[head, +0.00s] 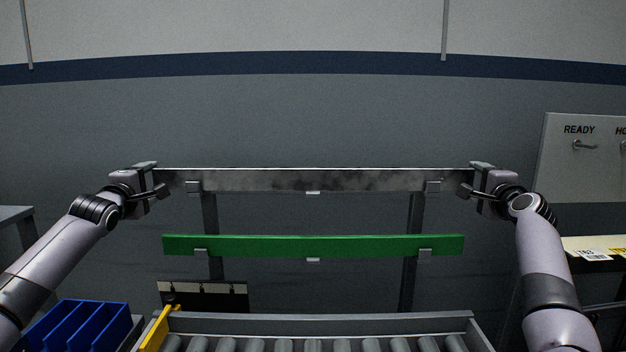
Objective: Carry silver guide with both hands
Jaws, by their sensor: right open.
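The silver guide (310,180) is a long, level metal bar with dark smudges. It lies across the upper brackets of a dark rack. My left gripper (154,180) is at the guide's left end, its fingers spread apart above and below the bar's end. My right gripper (470,180) is at the right end in a mirrored pose, also open. I cannot tell whether any finger touches the guide. The guide's middle is in plain view, and only its ends are partly covered by the grippers.
A green bar (310,245) rests on lower brackets of the rack. A roller conveyor (322,322) with a yellow piece (156,331) is in front. A blue divided bin (82,325) is at lower left. A board marked READY (578,160) and a labelled shelf (592,262) are at right.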

